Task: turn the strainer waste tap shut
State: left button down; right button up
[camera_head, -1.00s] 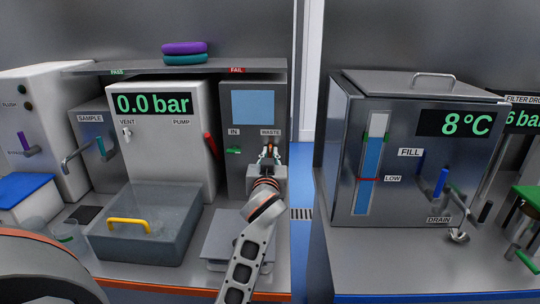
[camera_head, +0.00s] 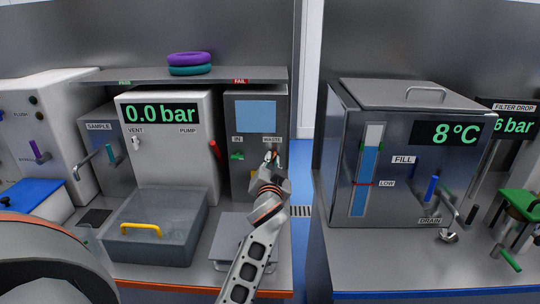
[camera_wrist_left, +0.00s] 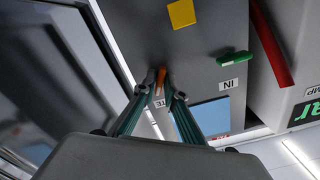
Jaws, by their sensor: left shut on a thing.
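The strainer unit (camera_head: 238,120) is the grey cabinet with a pale blue panel and the labels IN and WASTE. The waste tap's orange handle (camera_wrist_left: 161,78) shows between the fingertips in the left wrist view, under a partly hidden label. My left gripper (camera_head: 270,156) is at this handle below the WASTE label in the head view; it also shows in the left wrist view (camera_wrist_left: 164,90), shut on the handle. In the head view the gripper covers most of the tap. The green IN handle (camera_head: 237,156) lies roughly level, apart from the gripper. My right gripper is not in view.
A red pump lever (camera_head: 214,150) is left of the strainer unit. A grey platform (camera_head: 232,245) stands below, beside a tub with a yellow handle (camera_head: 141,230). A gap with blue floor (camera_head: 303,180) separates this bench from the tank (camera_head: 405,150) at right.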

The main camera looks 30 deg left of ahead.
pick_arm(q)
jog(key=m+p, duration=0.7)
jog(key=m, duration=0.5)
jog(key=shift+p, duration=0.3)
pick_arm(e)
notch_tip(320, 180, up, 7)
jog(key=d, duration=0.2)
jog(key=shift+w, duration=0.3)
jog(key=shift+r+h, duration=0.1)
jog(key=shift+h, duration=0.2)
pick_arm(q)
jog(key=c, duration=2.1)
grip_release()
jog(key=shift+a, duration=0.1)
